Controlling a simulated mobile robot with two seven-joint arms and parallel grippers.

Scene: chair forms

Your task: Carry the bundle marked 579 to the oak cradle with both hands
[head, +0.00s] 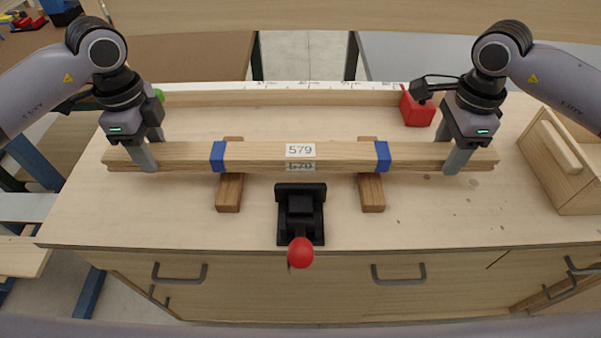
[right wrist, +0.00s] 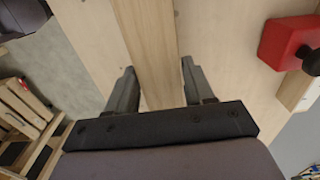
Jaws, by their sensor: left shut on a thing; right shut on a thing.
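The bundle marked 579 (head: 270,156) is a long set of pale wood strips with two blue bands and a white label. It lies level across the picture, over the two brown blocks of the oak cradle (head: 229,194). I cannot tell whether it touches them. My left gripper (head: 149,158) is shut on its left end and my right gripper (head: 455,160) is shut on its right end. In the right wrist view the bundle (right wrist: 147,40) runs between the right gripper's fingers (right wrist: 158,88). The bundle hides the middle of the cradle blocks.
A black clamp with a red knob (head: 300,252) stands at the front middle of the bench (head: 440,222). A red box (head: 416,110) stands behind the bundle at right. A pale wooden box (head: 565,160) is at the right edge. A ruled strip runs along the back.

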